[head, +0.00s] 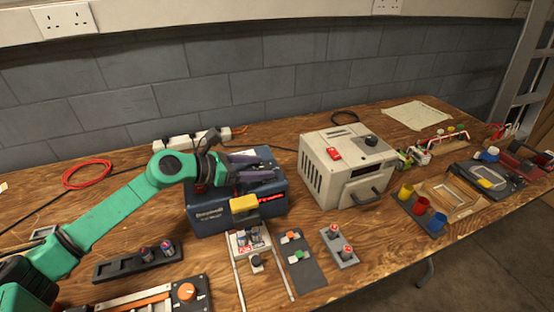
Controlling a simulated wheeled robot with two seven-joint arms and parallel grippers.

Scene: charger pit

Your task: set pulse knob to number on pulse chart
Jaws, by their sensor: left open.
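My left gripper (272,170) is over the top of a dark blue box (211,222), with its dark fingers pointing right and apart, empty. The box has white lettering and a red lit display (270,197) on its front. I cannot tell which knob is the pulse knob; one could be hidden behind my gripper. An orange knob (186,291) sits on a grey panel at the front, and a black knob (256,262) is below the box. A pale sheet (418,114) lies at the back right; no number on it is readable. My right gripper is not in view.
A cream box (347,166) with a red switch stands right of the blue box. Switch panels (300,262) and a dark tray (138,263) lie in front. Coloured cups (421,206) stand at right. A red cable (86,174) lies on clear wood at left.

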